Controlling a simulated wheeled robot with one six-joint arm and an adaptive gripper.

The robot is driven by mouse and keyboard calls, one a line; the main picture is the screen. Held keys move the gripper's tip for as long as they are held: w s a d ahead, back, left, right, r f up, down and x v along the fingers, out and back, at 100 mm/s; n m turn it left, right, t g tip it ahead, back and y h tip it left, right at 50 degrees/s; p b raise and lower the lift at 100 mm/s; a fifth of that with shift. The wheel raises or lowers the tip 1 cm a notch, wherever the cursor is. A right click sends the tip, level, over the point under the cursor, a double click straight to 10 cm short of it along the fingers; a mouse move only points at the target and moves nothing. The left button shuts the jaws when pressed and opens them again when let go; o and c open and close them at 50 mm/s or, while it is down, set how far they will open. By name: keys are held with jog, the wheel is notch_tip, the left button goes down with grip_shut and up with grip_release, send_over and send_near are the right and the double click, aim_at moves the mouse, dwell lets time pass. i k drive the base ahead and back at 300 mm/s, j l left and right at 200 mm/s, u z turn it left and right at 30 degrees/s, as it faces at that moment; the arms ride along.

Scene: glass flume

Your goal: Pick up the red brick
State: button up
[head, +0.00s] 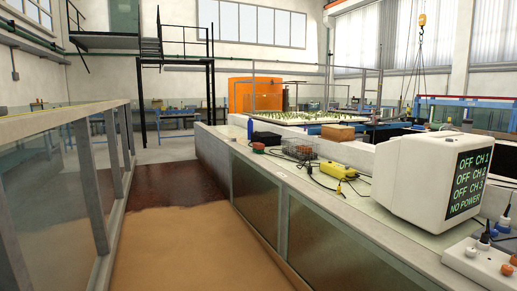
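I cannot make out a clearly red brick in the head view. A brown-orange block (338,132) sits farther back, behind the right-hand ledge; I cannot tell if it is the brick. A small orange-red item (258,146) lies on the ledge beside a dark blue bottle; it is too small to identify. My gripper is not in view.
A glass-sided channel with a sandy floor (190,250) runs ahead between a left glass wall (85,170) and the right ledge (300,185). The ledge holds a white monitor (418,180), a yellow box (338,170), a wire basket (299,147), cables and a power strip (482,262).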

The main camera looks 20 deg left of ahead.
aim_at(257, 145)
jog(key=i+j+u, duration=0.7)
jog(key=i, duration=0.25)
jog(key=i+j+u, duration=0.3)
jog(key=i, duration=0.2)
jog(key=i+u, duration=0.35)
jog(key=i, duration=0.2)
jog(key=i+j+z, duration=0.2)
jog(key=i+z, duration=0.2)
jog(key=i, duration=0.15)
jog(key=i+j+z, duration=0.4)
jog(key=i, duration=0.15)
jog(key=i+j+z, duration=0.8)
jog(key=j, duration=0.35)
jog(key=i+j+z, duration=0.45)
jog(key=j, duration=0.35)
jog(key=j+z, duration=0.15)
jog(key=j, duration=0.4)
jog(key=k+j+z, duration=0.2)
jog(key=j, duration=0.4)
jog(key=i, duration=1.1)
